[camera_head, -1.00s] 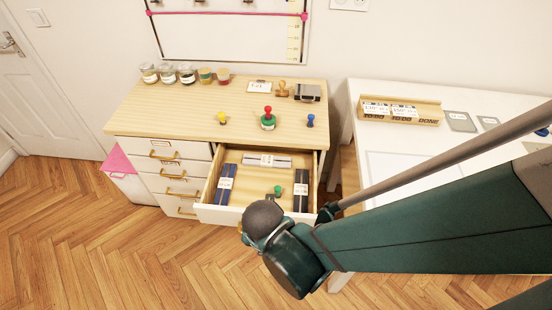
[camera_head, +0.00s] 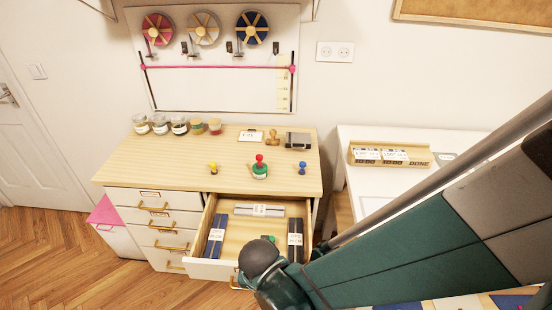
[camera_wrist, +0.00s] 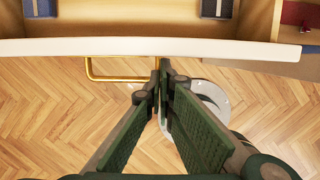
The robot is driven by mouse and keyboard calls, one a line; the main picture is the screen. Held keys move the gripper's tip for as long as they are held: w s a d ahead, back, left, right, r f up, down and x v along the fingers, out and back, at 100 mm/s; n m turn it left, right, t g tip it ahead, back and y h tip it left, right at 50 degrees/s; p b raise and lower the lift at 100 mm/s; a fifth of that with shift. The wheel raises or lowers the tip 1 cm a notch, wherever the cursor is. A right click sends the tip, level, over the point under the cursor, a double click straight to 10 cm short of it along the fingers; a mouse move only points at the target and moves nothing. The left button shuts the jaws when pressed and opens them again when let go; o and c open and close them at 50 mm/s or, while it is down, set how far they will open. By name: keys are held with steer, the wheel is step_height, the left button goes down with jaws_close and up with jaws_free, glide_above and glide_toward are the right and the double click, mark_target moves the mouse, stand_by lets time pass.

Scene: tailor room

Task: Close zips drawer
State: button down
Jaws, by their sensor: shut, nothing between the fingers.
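The open drawer (camera_head: 209,268) sticks out from the top right of the wooden-topped cabinet (camera_head: 220,160). No label on this drawer is readable. In the wrist view its white front edge (camera_wrist: 150,47) crosses the picture, with the brass handle (camera_wrist: 105,80) below it. My gripper (camera_wrist: 160,65) is shut and empty, its tips at the front beside the right end of the handle. Whether they touch is unclear. In the head view my arm hides the fingers.
Closed drawers with brass handles (camera_head: 153,207) are stacked at the left. Jars, colored pegs and a stamp stand on the cabinet top. A white table (camera_head: 370,205) with a wooden tray (camera_head: 388,155) stands at the right. The floor (camera_head: 60,250) in front is clear.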

steer(key=shift+w, duration=0.1)
stand_by(0.3)
steer(key=w+b, duration=0.1)
steer(key=w, duration=2.7)
steer(key=shift+b, duration=0.35)
steer(key=shift+w, duration=0.55)
steer(key=shift+w+r, duration=0.1)
steer(key=shift+s, duration=0.6)
steer(key=s, duration=0.3)
steer(key=shift+s, duration=0.3)
steer(key=p+v, duration=0.3)
steer(key=v, duration=0.6)
steer(key=shift+s+r, duration=0.15)
steer(key=shift+r, duration=0.25)
steer(key=shift+d+r, duration=0.1)
